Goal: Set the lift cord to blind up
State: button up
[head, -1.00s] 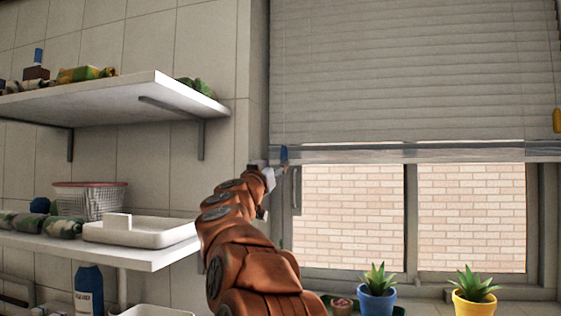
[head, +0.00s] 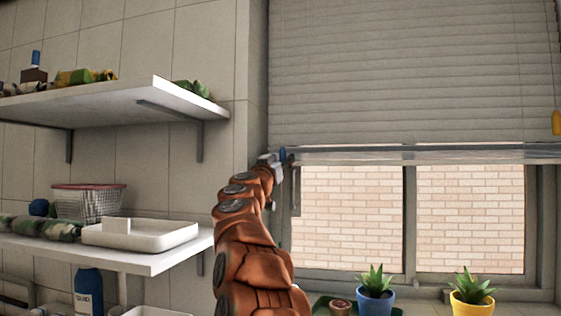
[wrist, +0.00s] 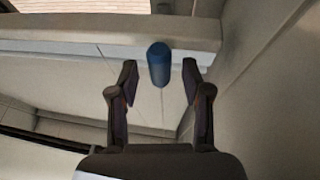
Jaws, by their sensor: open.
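The grey slatted blind (head: 410,70) hangs over the upper part of the window, its bottom rail (head: 430,154) just above the middle of the opening. A blue cord pull (head: 283,154) hangs at the blind's left side. In the wrist view the blue pull (wrist: 159,64) shows between the two fingertips, with space on both sides. My gripper (wrist: 159,78) is open around it and does not visibly grip it. In the head view my gripper (head: 279,160) is small and partly hidden by my arm. A yellow pull (head: 557,122) hangs at the right edge.
Two white shelves with goods are on the left wall; the lower one (head: 130,257) holds a wire basket (head: 88,203) and a white tray (head: 140,235). Potted plants in blue (head: 375,301) and yellow (head: 472,303) pots stand on the sill. The wall left of the window is close.

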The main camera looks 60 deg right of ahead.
jog(key=shift+c, duration=0.5)
grip_shut()
jog(key=shift+f, duration=0.15)
notch_tip(320, 180, down, 20)
jog(key=b, duration=0.6)
dwell(0.3)
jog(key=shift+o, duration=0.5)
grip_release()
